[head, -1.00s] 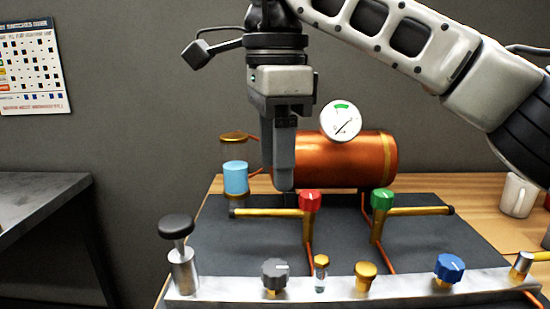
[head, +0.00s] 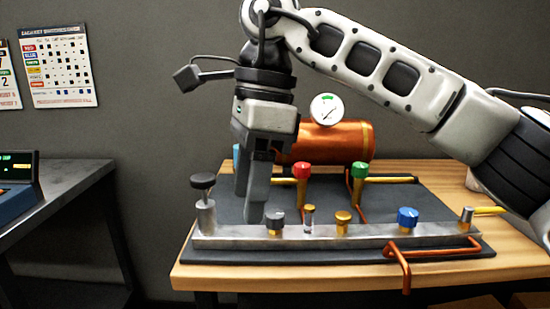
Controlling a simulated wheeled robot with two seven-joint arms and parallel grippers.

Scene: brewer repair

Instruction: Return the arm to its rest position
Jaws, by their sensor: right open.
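My right gripper (head: 256,196) comes in from the right and points down over the left part of the brewer panel. Its fingers show almost edge-on and I see nothing held between them. The fingertips are just behind the metal rail (head: 330,236), between the black-topped plunger (head: 204,188) and the grey knob (head: 275,218); I cannot tell if they touch anything. The copper boiler (head: 335,142) with its round gauge (head: 326,109) is behind, partly hidden by my gripper. My left gripper is not in view.
A red knob (head: 302,170), green knob (head: 360,169), blue knob (head: 408,217) and brass knob (head: 343,217) stand on the panel. A copper pipe (head: 430,251) juts out at the front right. A metal side table (head: 75,190) is at left, with a gap before the wooden bench (head: 230,277).

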